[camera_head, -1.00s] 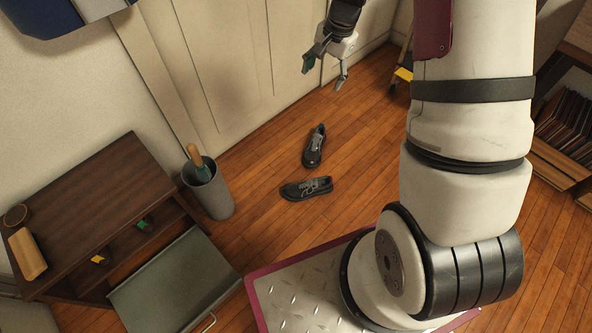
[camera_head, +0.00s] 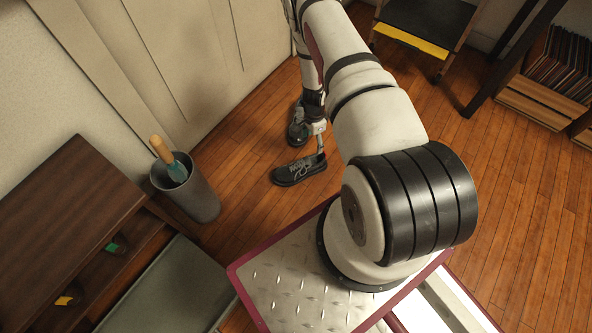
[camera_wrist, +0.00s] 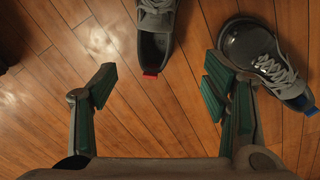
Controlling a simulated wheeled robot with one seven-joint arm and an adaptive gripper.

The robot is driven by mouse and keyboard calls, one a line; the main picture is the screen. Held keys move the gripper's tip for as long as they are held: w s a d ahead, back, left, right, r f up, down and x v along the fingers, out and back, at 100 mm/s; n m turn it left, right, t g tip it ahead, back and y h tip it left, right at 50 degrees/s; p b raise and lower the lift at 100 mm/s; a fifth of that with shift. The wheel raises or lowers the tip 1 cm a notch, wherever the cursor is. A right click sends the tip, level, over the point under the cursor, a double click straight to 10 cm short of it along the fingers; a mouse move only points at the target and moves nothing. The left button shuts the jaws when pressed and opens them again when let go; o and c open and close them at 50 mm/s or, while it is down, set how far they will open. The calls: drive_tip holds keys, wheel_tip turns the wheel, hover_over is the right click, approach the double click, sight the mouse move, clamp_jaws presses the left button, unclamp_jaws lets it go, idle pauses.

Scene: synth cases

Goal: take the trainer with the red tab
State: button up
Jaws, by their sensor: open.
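The trainer with the red tab (camera_wrist: 155,42) lies upright on the floor at the top middle of the wrist view, its red heel tab (camera_wrist: 150,73) facing my gripper (camera_wrist: 160,88). My gripper is open and empty, its fingers either side of and short of the heel. The toe is cut off by the frame. A second grey-black trainer with a blue tab (camera_wrist: 262,52) lies at the right, beyond the right finger. In the head view the red-tab one appears to be the nearer trainer (camera_head: 297,171); the farther trainer (camera_head: 296,131) is partly hidden by my arm.
A grey bin (camera_head: 190,197) with a wooden-handled tool stands left of the trainers, beside a dark wooden shelf unit (camera_head: 60,205). The floor between is clear.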

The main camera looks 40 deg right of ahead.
drive_tip(key=b, duration=0.3)
hover_over(314, 160)
drive_tip(key=a, duration=0.1)
drive_tip(key=f, duration=0.8)
drive_tip(key=shift+s+a+f, duration=0.1)
drive_tip(key=shift+s+a, duration=0.1)
drive_tip(key=shift+s+f+b, duration=0.25)
drive_tip(key=shift+f+b, duration=0.6)
drive_tip(key=shift+f, duration=0.5)
drive_tip(key=shift+s+f+b, duration=0.25)
drive_tip(key=shift+f+b, duration=0.55)
drive_tip(key=shift+f, duration=0.5)
drive_tip(key=shift+r, duration=0.1)
drive_tip(key=c, duration=1.6)
